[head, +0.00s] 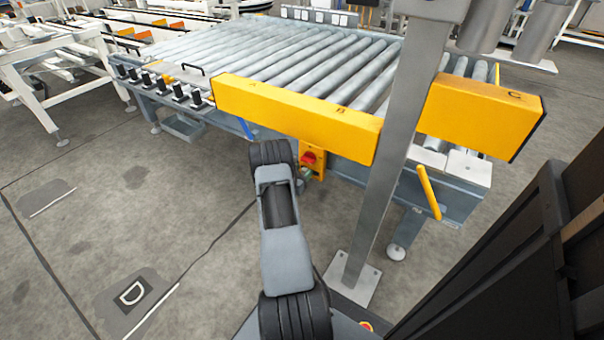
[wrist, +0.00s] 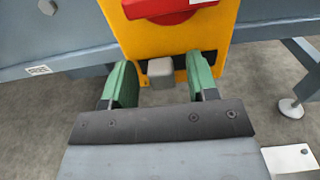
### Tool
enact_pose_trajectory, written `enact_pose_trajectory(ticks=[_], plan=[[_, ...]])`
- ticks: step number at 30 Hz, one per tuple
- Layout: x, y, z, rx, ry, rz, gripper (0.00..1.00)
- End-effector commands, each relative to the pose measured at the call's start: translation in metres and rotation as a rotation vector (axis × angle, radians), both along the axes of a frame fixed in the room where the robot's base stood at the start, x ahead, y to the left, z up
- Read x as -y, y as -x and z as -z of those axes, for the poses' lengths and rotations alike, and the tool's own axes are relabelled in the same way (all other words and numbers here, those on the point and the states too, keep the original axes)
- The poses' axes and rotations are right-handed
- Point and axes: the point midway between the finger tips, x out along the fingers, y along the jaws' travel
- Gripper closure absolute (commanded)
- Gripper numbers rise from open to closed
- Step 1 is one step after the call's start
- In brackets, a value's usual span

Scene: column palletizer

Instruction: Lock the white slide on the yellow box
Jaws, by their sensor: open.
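The yellow box (head: 320,172) hangs on the near side of the roller conveyor, below its yellow cover, and carries a red knob (head: 309,158). In the wrist view the yellow box (wrist: 220,45) fills the top middle, with part of the red knob (wrist: 165,10) at the upper edge. The white slide (wrist: 160,72) is a pale grey-white block at the lower edge of the box. My gripper (wrist: 161,82) is open, its green fingers on either side of the slide with gaps at both sides.
The roller conveyor (head: 290,60) stands behind the box, with long yellow covers (head: 290,115) along its near edge. A grey post (head: 385,180) rises at the right of my arm. A yellow handle (head: 429,192) sticks out farther right. Floor at the left is free.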

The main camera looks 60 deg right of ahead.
Motion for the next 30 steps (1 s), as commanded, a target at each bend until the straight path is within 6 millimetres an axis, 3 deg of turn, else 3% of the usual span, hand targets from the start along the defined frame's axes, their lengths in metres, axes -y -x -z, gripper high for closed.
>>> enact_pose_trajectory(ticks=[6, 23, 30], plan=[[0.0001, -0.0001, -0.0003, 0.000, 0.000, 0.000, 0.47], [-0.0002, -0.0002, -0.0002, 0.001, 0.000, 0.000, 1.00], [-0.0003, -0.0001, 0.0000, 0.001, 0.000, 0.000, 1.00]])
